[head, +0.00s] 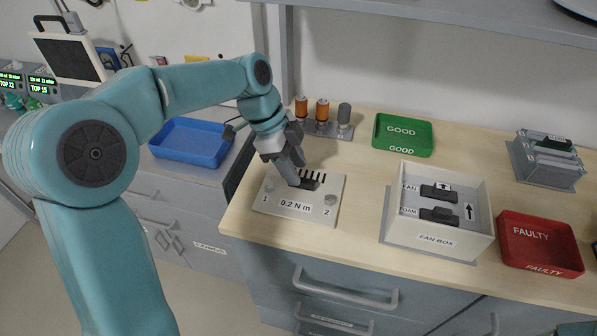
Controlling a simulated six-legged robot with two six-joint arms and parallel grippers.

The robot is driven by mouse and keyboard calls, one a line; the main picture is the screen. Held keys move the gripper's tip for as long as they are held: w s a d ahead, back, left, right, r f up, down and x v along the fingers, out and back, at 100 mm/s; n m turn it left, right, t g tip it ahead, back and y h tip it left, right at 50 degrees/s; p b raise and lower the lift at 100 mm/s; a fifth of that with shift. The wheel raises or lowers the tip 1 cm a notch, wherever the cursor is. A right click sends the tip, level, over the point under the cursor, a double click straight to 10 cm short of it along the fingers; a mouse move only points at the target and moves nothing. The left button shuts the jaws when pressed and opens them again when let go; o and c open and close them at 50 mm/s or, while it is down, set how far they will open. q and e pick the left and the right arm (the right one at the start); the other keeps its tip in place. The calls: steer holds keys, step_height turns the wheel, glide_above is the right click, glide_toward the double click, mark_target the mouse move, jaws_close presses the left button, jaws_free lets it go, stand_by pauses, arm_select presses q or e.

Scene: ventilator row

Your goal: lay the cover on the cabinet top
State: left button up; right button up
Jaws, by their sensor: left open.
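A dark slatted piece (313,182), which looks like the cover, is at the white plate (287,207) marked "0.2 N m", with numbered spots 1 and 2. My left gripper (296,181) points down at the left end of this piece and hides part of it. Its jaws are open; I cannot tell whether they touch the piece. The cabinet top is not labelled; the pale wooden top (365,240) of the drawer cabinet carries the plate, and a lower grey top (185,172) lies to its left. My right gripper is not in view.
A white fan box (436,239), a green GOOD tray (403,146) and a red FAULTY tray (541,267) stand to the right. Orange and grey cylinders (322,110) stand behind the plate. A blue tray (188,153) covers part of the grey top.

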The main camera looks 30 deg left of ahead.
arm_select(q)
steer(key=w+p+v, duration=0.1)
steer(key=v, duration=0.8)
steer(key=shift+s, duration=0.5)
steer(key=shift+a, duration=0.1)
